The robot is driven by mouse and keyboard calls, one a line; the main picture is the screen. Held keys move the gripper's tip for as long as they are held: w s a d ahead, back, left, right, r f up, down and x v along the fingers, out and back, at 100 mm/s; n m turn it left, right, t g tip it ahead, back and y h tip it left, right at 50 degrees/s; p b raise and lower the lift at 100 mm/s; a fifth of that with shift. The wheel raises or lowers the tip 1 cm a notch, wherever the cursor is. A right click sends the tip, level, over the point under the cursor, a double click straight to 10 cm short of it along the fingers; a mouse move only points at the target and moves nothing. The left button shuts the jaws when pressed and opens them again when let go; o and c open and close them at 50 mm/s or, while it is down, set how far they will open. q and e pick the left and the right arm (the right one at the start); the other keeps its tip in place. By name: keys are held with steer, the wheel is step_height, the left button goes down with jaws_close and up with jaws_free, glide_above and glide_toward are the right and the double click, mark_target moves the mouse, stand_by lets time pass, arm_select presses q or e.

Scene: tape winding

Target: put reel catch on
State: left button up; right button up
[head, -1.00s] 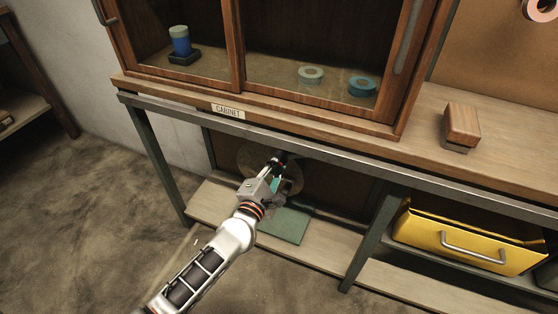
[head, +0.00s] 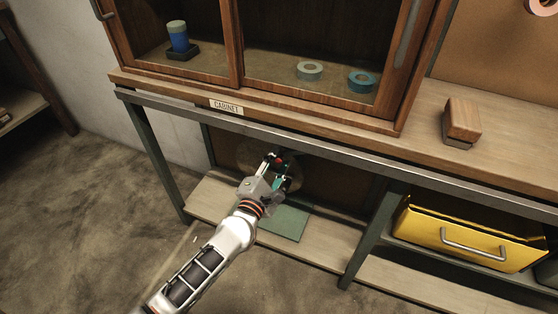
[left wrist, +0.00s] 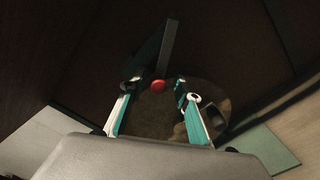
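A small red knob (head: 279,159), perhaps part of the reel catch, shows under the bench. In the left wrist view the red knob (left wrist: 158,86) is at the end of or in front of a grey upright bar (left wrist: 168,48); I cannot tell if they are joined. A round brownish disc (head: 246,152), likely the reel, stands behind it, partly hidden by my gripper. My left gripper (head: 281,171) is open, its teal fingers apart. In the left wrist view the knob lies between the fingertips (left wrist: 155,84), apparently untouched. My right gripper is out of view.
A green plate (head: 285,223) lies on the low shelf (head: 328,240) below my gripper. The bench edge (head: 300,157) and a green leg (head: 368,235) bound the space. A yellow drawer (head: 470,238) is at right. The cabinet (head: 175,73) above holds tape rolls.

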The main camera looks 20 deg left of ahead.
arm_select(q)
steer(key=s, duration=0.6)
steer(key=shift+s+a, duration=0.1)
steer(key=shift+a, duration=0.05)
steer(key=shift+s, duration=0.7)
